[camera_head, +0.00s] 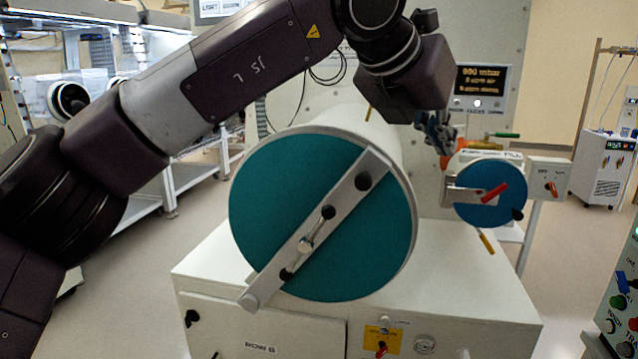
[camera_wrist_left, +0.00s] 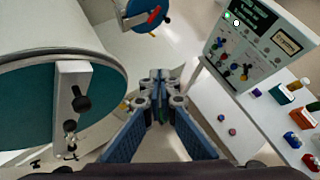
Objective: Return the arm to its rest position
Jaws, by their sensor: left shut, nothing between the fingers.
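My left arm (camera_head: 245,75) comes in from the left in the head view and reaches across, above the large teal round door. Its wrist bends down at the upper middle. My left gripper (camera_head: 440,140) shows partly behind the wrist, near the small blue round door, and looks apart from it. In the left wrist view the blue-padded fingers (camera_wrist_left: 160,95) meet at their tips, shut and empty. My right gripper is in neither view.
The large teal door (camera_head: 290,190) with its slanted bar stands below my arm. The small blue door (camera_head: 490,195) with a red handle is to its right. A display (camera_head: 482,80) hangs behind. A control panel (camera_wrist_left: 262,42) and a white surface with small coloured items (camera_wrist_left: 235,110) lie right.

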